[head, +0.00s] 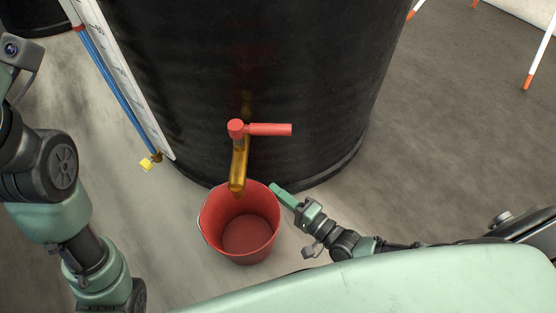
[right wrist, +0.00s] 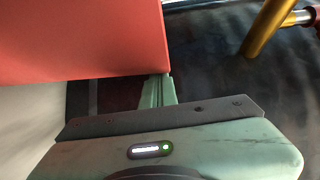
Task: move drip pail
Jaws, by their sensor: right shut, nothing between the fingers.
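A red drip pail (head: 240,237) stands upright on the floor under the brass spout (head: 239,170) of the black tank, and looks empty inside. My right gripper (head: 276,190) is shut and empty, with its green fingers beside the pail's right rim near the tank. In the right wrist view the pail's red wall (right wrist: 80,40) fills the upper left, and the closed fingertips (right wrist: 158,88) are close to its edge; I cannot tell whether they touch it. My left arm shows at the left of the head view, but its gripper is outside the picture.
The large black tank (head: 270,75) stands right behind the pail. Its tap has a red handle (head: 268,129) above the pail. A gauge board (head: 128,85) with a blue tube and yellow valve (head: 149,163) is at left.

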